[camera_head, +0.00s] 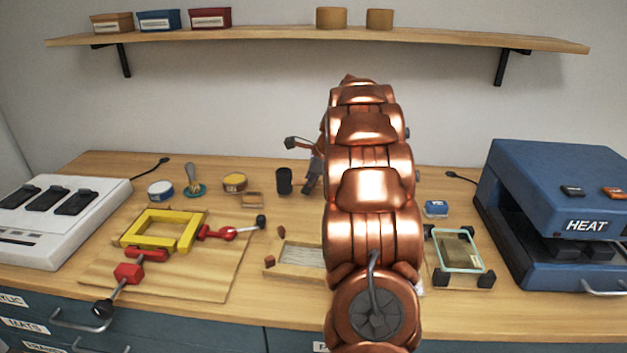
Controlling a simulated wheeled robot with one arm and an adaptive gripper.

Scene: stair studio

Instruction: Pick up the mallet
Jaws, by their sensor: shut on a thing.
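My gripper (312,172) shows only in part, just left of my copper arm, above the back of the bench. It is shut. A small dark grey head on a thin shaft (292,142) sticks out to the left beside it. This looks like the mallet, but my arm and gripper hide the rest, so its handle and the exact grip cannot be seen. No other mallet shows on the bench.
A black cup (284,181) stands close left of my gripper. A yellow frame (130,232) with red clamps lies on a board at left. A blue heat press (560,200) stands at right. A shelf (260,36) with boxes hangs above.

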